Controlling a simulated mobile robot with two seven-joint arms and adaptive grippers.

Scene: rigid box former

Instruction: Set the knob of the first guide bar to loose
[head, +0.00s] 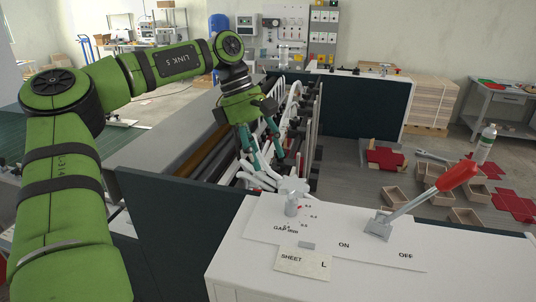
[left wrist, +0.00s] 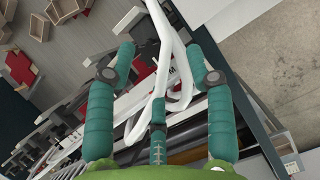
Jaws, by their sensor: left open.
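My left gripper (head: 264,172) reaches down into the machine between its dark side walls, with its teal fingers apart. In the left wrist view the open gripper (left wrist: 168,65) has white curved tubing (left wrist: 166,88) between and beyond its fingers. I cannot tell whether any finger touches it. White bar-like parts (head: 293,104) run along the machine beside the gripper in the head view. I cannot make out which part is the knob of the first guide bar, or its setting; the fingers and white parts cover much of that spot. My right gripper is not in view.
A white control panel (head: 345,240) stands in front, with a gap dial (head: 291,206), a "SHEET L" card (head: 303,262) and a red-handled lever (head: 455,178) between ON and OFF. Dark side walls (head: 364,108) flank the machine.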

